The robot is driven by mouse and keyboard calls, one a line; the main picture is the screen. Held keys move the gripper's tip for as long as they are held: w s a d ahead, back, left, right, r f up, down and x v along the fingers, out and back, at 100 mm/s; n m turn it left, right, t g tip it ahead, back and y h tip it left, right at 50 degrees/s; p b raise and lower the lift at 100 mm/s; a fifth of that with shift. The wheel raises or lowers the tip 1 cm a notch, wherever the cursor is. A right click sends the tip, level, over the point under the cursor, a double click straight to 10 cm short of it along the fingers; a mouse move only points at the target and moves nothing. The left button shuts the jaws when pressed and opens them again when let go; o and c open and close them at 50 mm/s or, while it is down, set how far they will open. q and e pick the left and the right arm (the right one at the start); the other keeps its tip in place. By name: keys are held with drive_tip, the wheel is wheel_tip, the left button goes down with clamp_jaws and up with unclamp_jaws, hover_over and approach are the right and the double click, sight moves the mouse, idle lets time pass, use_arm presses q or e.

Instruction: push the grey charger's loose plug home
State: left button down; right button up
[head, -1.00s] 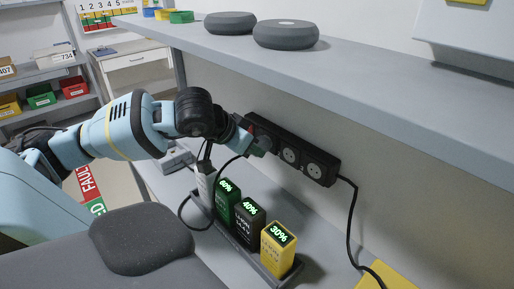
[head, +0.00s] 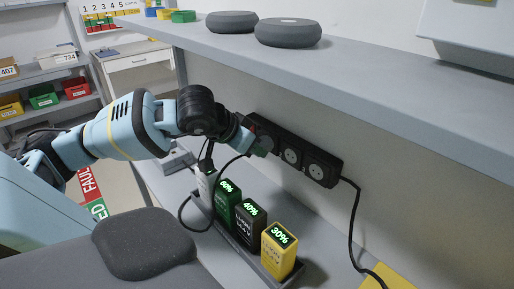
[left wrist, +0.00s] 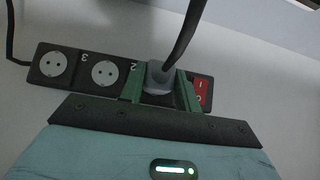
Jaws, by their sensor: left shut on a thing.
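A black power strip (head: 303,158) is fixed along the wall under the shelf. It also shows in the left wrist view (left wrist: 82,88), with two bare round sockets and a red switch (left wrist: 201,91). A grey plug (left wrist: 157,75) with a dark cable is at the socket position next to the switch. My left gripper (left wrist: 160,90) is shut on this plug, one green finger on each side. In the head view the gripper (head: 255,145) reaches the strip's left part and mostly hides the plug. How deep the plug sits cannot be told. My right gripper is not in view.
Below the strip, green (head: 227,199), black (head: 250,222) and yellow (head: 278,250) blocks with lit percentages stand in a dark tray. The plug's cable loops down beside them. A shelf (head: 350,85) overhangs the strip. The strip's own cable (head: 352,225) hangs at right.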

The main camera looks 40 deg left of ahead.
use_arm(q)
drive_tip(key=shift+w+r, duration=0.1)
drive_tip(key=c, duration=1.3)
unclamp_jaws()
drive_tip(key=o, duration=0.4)
drive_tip(key=shift+w, duration=0.15)
